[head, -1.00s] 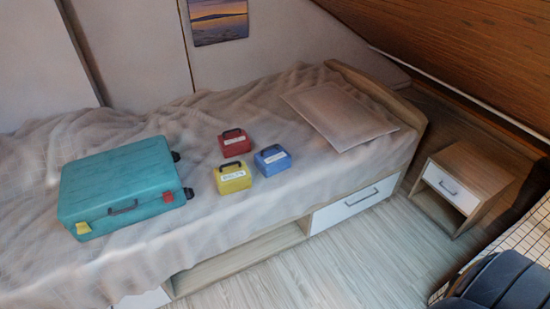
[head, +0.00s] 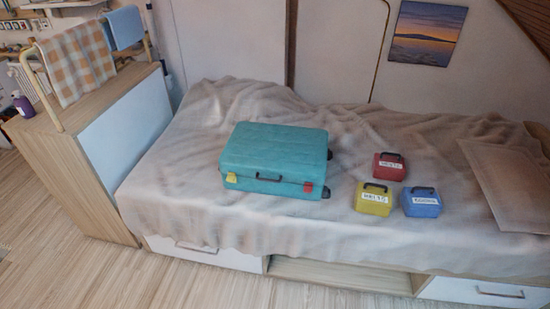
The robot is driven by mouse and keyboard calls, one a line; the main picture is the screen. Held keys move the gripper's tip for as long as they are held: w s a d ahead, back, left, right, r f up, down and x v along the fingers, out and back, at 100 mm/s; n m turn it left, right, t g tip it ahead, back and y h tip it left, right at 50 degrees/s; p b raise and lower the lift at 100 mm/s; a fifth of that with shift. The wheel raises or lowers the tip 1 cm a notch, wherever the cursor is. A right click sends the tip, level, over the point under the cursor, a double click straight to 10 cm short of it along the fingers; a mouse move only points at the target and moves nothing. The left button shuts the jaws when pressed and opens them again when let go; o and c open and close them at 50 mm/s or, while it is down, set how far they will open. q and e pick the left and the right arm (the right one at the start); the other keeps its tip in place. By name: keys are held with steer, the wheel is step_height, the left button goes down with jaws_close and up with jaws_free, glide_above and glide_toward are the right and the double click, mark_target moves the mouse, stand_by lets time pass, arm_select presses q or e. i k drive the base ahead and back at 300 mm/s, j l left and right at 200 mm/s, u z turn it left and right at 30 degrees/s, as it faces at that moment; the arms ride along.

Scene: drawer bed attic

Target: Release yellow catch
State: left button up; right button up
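A teal suitcase (head: 275,155) lies flat and closed on the bed. Its front side has a dark handle (head: 269,178) in the middle. A yellow catch (head: 231,177) sits at the left end of that front edge, and a red catch (head: 308,187) sits at the right end. I cannot tell from here whether the yellow catch is latched. Neither of my grippers shows in the head view.
On the bed (head: 200,175), right of the suitcase, stand small red (head: 389,166), yellow (head: 374,199) and blue (head: 420,202) boxes with handles. A wooden cabinet (head: 110,150) with towels is at the left. Drawers (head: 206,253) line the bed's front; floor (head: 130,285) before it is clear.

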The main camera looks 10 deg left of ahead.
mark_target(231, 178)
steer(key=i+l, duration=0.15)
steer(key=i, duration=0.25)
steer(key=i+l, duration=0.15)
steer(key=i, duration=0.25)
steer(key=i+l, duration=0.15)
steer(key=i, duration=0.25)
steer(key=u, duration=1.4)
